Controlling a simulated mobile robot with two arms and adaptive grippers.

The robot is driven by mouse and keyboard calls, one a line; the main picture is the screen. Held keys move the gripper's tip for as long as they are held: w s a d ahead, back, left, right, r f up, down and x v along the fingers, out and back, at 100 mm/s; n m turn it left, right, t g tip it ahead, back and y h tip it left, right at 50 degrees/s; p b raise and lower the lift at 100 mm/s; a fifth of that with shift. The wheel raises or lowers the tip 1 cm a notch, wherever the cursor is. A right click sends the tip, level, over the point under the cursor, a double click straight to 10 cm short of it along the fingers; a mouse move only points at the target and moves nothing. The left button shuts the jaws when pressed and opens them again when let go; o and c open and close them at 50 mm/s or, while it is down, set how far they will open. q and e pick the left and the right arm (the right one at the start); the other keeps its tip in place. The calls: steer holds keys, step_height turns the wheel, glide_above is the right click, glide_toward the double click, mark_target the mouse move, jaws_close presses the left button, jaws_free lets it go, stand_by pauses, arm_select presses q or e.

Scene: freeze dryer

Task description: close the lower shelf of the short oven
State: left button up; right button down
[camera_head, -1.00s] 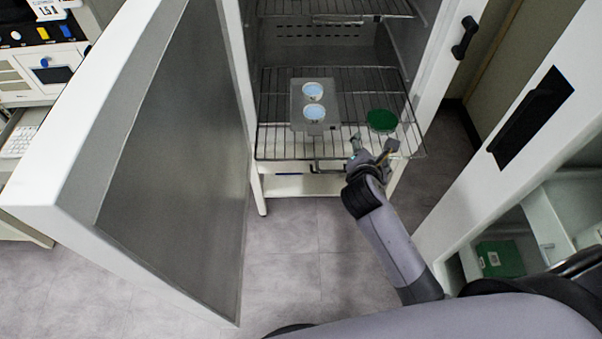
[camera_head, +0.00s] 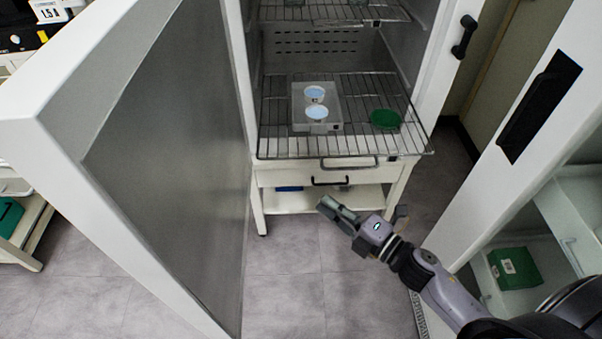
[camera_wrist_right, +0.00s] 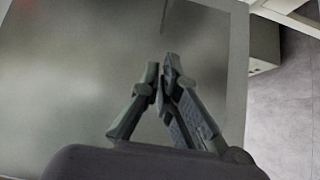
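The oven stands with its door (camera_head: 170,150) swung wide open to the left. Its lower shelf (camera_head: 270,145) is a wire rack, and its front edge sticks out past the oven's front. A clear block with two pale blue round dishes (camera_head: 316,113) and a green disc (camera_head: 386,119) rest on this shelf. My right gripper (camera_head: 338,208) is below and in front of the shelf, apart from it. In the right wrist view the fingertips (camera_wrist_right: 164,75) are together with nothing between them, in front of a grey panel. My left gripper is not in view.
An upper rack (camera_head: 335,14) is inside the oven. A white stand with a black-handled drawer (camera_head: 330,178) is under it. A second white cabinet door (camera_head: 535,110) stands at the right, with a green box (camera_head: 515,268) inside that cabinet. The grey floor (camera_head: 285,290) in front is clear.

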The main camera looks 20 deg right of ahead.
steer(key=w+a+p, duration=0.2)
steer(key=w+a, duration=0.1)
steer(key=w, duration=0.8)
steer(key=shift+a, duration=0.2)
steer(key=shift+w, duration=0.1)
